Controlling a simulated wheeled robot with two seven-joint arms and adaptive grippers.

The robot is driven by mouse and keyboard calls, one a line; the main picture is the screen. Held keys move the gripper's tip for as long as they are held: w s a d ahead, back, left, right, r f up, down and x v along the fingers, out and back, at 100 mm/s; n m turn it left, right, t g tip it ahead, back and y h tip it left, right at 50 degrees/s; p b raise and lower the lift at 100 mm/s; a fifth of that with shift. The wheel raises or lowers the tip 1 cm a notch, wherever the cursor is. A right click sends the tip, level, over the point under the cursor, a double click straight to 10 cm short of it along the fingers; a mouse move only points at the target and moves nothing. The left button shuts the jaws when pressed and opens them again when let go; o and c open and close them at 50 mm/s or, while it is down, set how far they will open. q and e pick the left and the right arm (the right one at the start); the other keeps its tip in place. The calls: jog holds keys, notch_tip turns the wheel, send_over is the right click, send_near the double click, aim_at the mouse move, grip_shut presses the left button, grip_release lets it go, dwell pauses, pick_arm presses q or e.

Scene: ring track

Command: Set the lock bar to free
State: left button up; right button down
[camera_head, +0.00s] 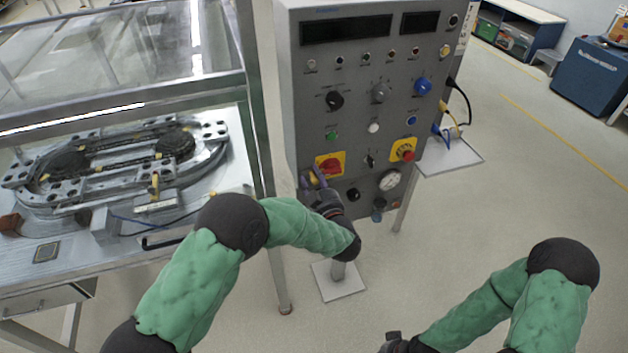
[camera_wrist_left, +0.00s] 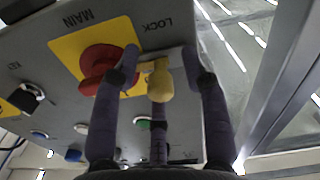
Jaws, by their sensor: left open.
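The grey control panel (camera_head: 360,105) carries a red main switch (camera_head: 328,164) on a yellow plate; the switch also shows in the left wrist view (camera_wrist_left: 98,68). Beside it, near the word LOCK, the yellow lock bar (camera_wrist_left: 159,84) shows with a rounded end. My left gripper (camera_head: 313,180) is at the panel's lower left. In the left wrist view the left gripper (camera_wrist_left: 163,66) is open, its purple fingers on either side of the lock bar. I cannot tell whether they touch it. My right gripper (camera_head: 391,342) is partly visible at the bottom edge, apart from the panel.
Left of the panel stands a metal-framed table (camera_head: 215,187) with an oval ring track (camera_head: 110,165). Open floor (camera_head: 480,210) lies to the right.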

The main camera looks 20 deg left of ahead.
pick_arm(q)
jog(key=shift+w+a, duration=0.15)
jog(key=shift+w, duration=0.05)
grip_shut()
jog(key=shift+s+a+r+p, duration=0.1)
jog(key=shift+s+a+p, duration=0.25)
jog(key=shift+s+a, duration=0.4)
jog(key=shift+w, duration=0.2)
grip_release()
jog(key=shift+s+a, duration=0.1)
jog(key=shift+a, duration=0.05)
